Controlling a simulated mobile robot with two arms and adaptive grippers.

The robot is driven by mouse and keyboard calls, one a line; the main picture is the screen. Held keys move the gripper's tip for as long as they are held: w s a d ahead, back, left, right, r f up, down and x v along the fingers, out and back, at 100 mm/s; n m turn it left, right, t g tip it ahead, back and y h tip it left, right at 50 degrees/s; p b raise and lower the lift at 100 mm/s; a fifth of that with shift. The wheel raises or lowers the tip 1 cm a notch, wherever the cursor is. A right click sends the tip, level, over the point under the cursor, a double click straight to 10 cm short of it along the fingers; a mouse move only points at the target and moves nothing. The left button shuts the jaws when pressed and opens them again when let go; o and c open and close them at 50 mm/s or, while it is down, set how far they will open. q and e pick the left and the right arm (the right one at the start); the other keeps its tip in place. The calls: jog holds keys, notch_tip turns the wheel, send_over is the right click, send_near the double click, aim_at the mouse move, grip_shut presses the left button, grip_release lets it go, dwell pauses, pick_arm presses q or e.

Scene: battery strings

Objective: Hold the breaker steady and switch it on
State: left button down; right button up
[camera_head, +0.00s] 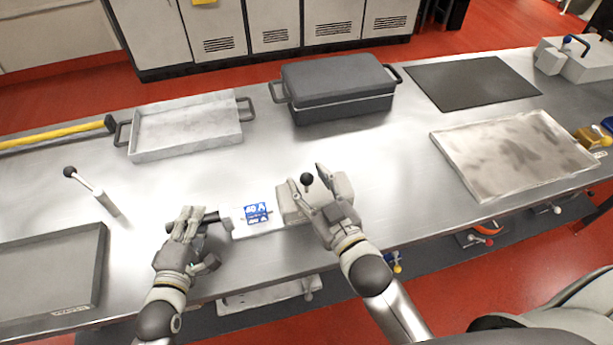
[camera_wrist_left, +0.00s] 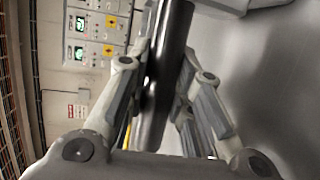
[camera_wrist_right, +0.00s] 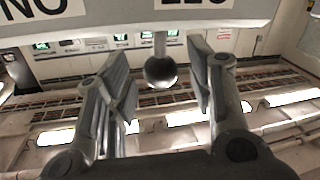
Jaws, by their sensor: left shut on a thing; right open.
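The breaker (camera_head: 284,205) is a pale grey box near the table's front edge, with a white part bearing a blue label (camera_head: 257,213) on its left. A dark cylindrical handle (camera_head: 209,219) sticks out from its left end. My left gripper (camera_head: 190,217) is shut on this handle, which also runs between the fingers in the left wrist view (camera_wrist_left: 165,75). A lever with a black ball knob (camera_head: 307,178) stands up from the breaker. My right gripper (camera_wrist_right: 160,88) is open, with the knob (camera_wrist_right: 160,71) between its fingers in the right wrist view, apart from both.
A lidded dark case (camera_head: 338,82) and a grey tray (camera_head: 187,126) stand at the back. A stained shallow tray (camera_head: 440,132) lies to the right, a dark tray (camera_head: 98,255) to the left.

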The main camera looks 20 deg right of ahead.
jog(key=shift+w+a, duration=0.2)
jog(key=shift+w, duration=0.65)
grip_shut()
